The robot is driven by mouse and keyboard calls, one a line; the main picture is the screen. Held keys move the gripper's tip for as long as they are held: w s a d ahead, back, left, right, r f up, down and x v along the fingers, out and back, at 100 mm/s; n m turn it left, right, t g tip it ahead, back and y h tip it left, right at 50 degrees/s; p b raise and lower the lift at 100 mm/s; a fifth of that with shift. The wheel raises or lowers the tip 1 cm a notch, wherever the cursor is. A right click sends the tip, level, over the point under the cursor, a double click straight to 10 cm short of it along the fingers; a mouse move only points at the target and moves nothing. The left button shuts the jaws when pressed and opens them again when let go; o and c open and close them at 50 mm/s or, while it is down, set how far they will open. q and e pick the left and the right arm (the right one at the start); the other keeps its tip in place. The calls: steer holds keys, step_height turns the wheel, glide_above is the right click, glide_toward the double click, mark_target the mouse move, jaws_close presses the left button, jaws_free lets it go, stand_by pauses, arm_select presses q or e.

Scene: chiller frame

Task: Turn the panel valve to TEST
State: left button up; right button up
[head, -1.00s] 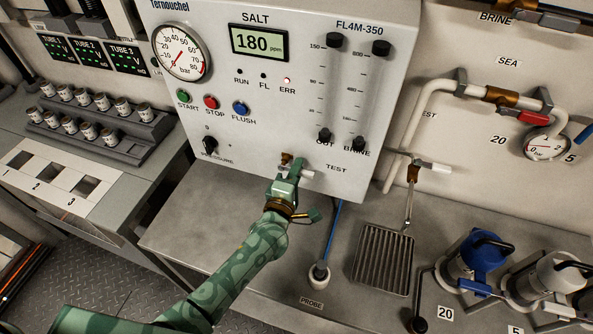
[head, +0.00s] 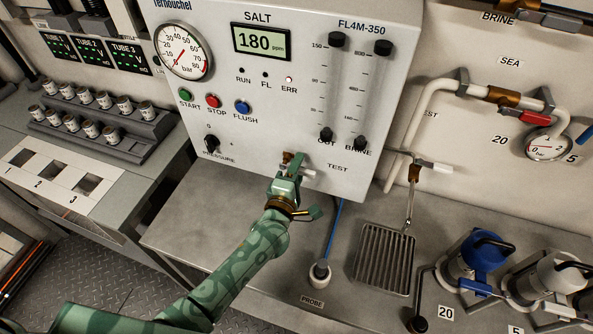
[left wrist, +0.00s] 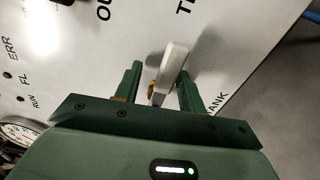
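The panel valve sits low on the grey panel, with a brass body (head: 288,158) and a white lever handle (head: 308,172). The handle points right in the head view, towards the side of the TEST label (head: 337,168). My left gripper (head: 287,180) is at the valve and hides part of it. In the left wrist view, the white handle (left wrist: 172,66) stands between the two green fingers of my gripper (left wrist: 158,88). A gap shows at the left finger; the handle is close to the right finger. A TANK label (left wrist: 217,103) is partly hidden there. My right gripper is not in view.
A pressure knob (head: 211,144) is left of the valve. A blue hose and probe holder (head: 319,272) stand below it on the bench. A drain grate (head: 385,259) and a second white-handled tap (head: 434,167) lie to the right. The bench front left is clear.

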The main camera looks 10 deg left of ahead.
arm_select(q)
steer(key=s+a+p, duration=0.1)
steer(key=s+a, duration=0.2)
steer(key=s, duration=1.3)
